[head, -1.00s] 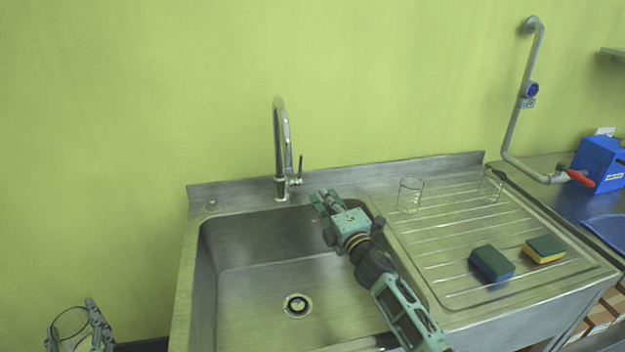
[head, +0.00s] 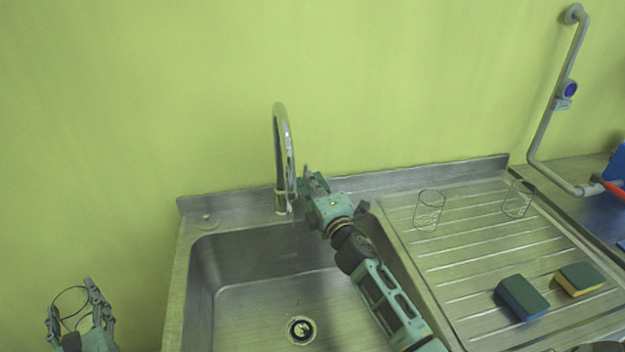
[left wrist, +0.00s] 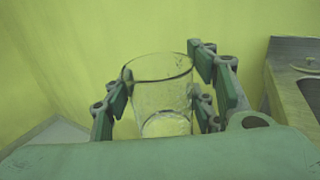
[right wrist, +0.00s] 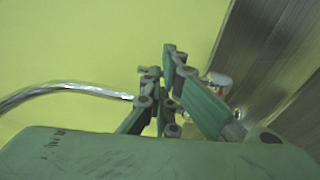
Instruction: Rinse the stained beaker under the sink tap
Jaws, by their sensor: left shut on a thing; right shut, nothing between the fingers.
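My left gripper (head: 78,318) is shut on a clear glass beaker (left wrist: 160,95), held upright left of the sink. In the left wrist view a pale yellowish patch shows at the beaker's bottom; I cannot tell if it is stain. The chrome tap (head: 284,155) arches over the back of the sink basin (head: 260,290). My right gripper (head: 308,182) is shut and empty, close beside the tap's base on its right, where the lever was; the lever is mostly hidden. In the right wrist view the tap's spout (right wrist: 70,90) lies left of the fingers (right wrist: 165,85). No water stream is visible.
The ribbed drainboard (head: 470,260) right of the basin holds two clear beakers (head: 429,210) (head: 518,198) and two sponges (head: 522,298) (head: 580,279).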

